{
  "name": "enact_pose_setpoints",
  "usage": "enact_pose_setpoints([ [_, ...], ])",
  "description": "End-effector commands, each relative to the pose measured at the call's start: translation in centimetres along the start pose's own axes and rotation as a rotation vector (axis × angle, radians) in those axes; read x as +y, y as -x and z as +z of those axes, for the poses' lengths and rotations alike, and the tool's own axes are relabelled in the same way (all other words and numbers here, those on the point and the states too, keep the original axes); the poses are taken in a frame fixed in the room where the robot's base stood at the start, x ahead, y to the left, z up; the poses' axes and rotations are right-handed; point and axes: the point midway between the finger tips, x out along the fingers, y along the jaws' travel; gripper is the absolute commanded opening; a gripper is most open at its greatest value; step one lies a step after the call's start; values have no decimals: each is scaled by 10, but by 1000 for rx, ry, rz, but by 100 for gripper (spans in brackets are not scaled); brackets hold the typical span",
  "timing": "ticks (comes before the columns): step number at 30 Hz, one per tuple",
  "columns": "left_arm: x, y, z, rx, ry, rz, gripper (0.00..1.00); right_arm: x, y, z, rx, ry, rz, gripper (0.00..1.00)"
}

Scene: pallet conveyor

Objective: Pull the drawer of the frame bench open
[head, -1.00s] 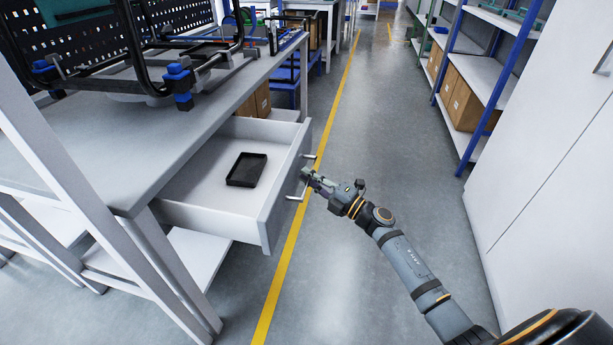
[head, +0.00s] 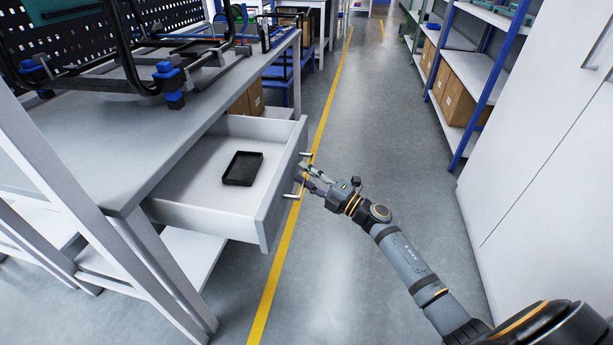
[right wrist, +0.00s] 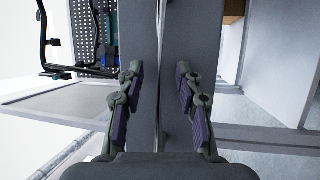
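The drawer (head: 274,208) of the frame bench (head: 95,130) stands pulled out, its white inside showing, with a black tray (head: 243,168) lying in it. A bar handle (head: 292,196) runs along the drawer's front face. My right gripper (head: 302,174) is at the middle of the handle with its two fingers spread apart. In the right wrist view, the open fingers (right wrist: 160,100) stand on either side of a thin bar in front of the grey drawer front (right wrist: 190,35). I cannot tell whether either finger touches the handle. My left gripper is out of view.
A black frame with blue clamps (head: 168,80) stands on the bench top. A yellow floor line (head: 268,290) passes by the drawer front. Blue-posted shelves with boxes (head: 462,103) and a white cabinet (head: 545,190) line the right side. The aisle floor between is clear.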

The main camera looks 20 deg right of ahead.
Motion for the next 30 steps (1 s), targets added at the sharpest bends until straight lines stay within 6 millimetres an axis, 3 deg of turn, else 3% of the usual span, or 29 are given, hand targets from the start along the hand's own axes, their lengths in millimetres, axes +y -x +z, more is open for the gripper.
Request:
enact_pose_setpoints([
  [5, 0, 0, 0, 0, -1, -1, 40, -1, 12, 0, 0, 1, -3, 35],
  [12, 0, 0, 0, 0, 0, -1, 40, -2, 66, 0, 2, 0, -9, 35],
  [19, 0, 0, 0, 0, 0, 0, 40, -2, 105, 0, 3, 1, -7, 35],
  [24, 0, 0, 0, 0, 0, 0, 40, -1, 118, 0, 2, 0, -2, 35],
  [30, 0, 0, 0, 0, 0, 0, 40, 0, 120, 0, 0, 0, 1, 35],
])
